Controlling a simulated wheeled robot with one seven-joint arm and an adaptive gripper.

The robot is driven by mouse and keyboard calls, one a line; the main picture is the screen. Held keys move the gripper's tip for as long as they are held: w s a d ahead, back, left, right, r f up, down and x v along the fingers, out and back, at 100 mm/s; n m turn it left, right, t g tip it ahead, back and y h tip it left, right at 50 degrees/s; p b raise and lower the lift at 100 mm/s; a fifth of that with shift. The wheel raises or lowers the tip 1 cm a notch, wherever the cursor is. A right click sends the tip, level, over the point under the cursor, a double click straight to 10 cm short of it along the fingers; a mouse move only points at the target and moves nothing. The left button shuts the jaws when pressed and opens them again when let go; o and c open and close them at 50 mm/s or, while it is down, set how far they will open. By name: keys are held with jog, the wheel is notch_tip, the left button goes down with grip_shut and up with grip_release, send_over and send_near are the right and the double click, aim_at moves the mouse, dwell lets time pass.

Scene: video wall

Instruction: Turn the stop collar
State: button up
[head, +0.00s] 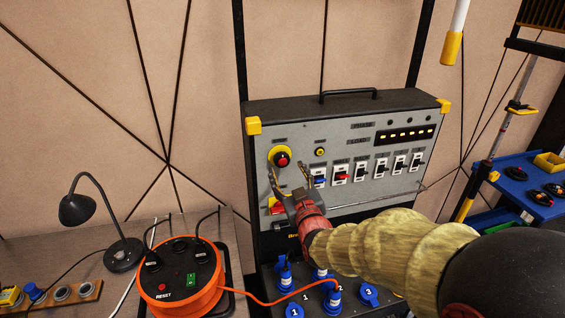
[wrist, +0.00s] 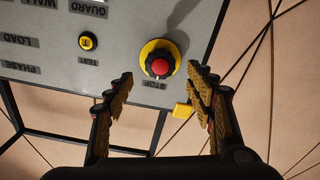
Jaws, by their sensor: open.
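The stop control is a red button inside a dark ring-shaped collar on a round yellow plate. It sits at the upper left of the grey panel, with the red button (head: 282,159) showing in the head view. In the wrist view, the red button (wrist: 160,67) and dark stop collar (wrist: 151,60) lie beyond and between the fingertips, beside a "STOP" label. My gripper (head: 289,181) is open and empty, in front of the panel just below the stop control in the head view. Its spread fingers also show in the wrist view (wrist: 158,80). I see no contact with the collar.
The panel (head: 350,204) carries several breaker switches and a small yellow test button (head: 320,152). Blue sockets (head: 369,295) stand below it. An orange cable reel (head: 180,280) and a black lamp (head: 95,215) stand on the left bench. A blue shelf (head: 525,190) is at right.

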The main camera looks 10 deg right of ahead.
aim_at(283, 163)
jog(key=w+b, duration=0.1)
jog(key=w, duration=0.6)
jog(key=shift+f, duration=0.1)
jog(key=shift+s, duration=0.1)
jog(key=shift+c, duration=0.6)
jog(key=c, duration=1.1)
jog(key=m+b, duration=0.4)
jog(key=shift+f, duration=0.15)
jog(key=shift+m+b, duration=1.6)
jog(key=shift+m, duration=0.5)
jog(key=shift+r, duration=0.2)
jog(key=o, duration=1.2)
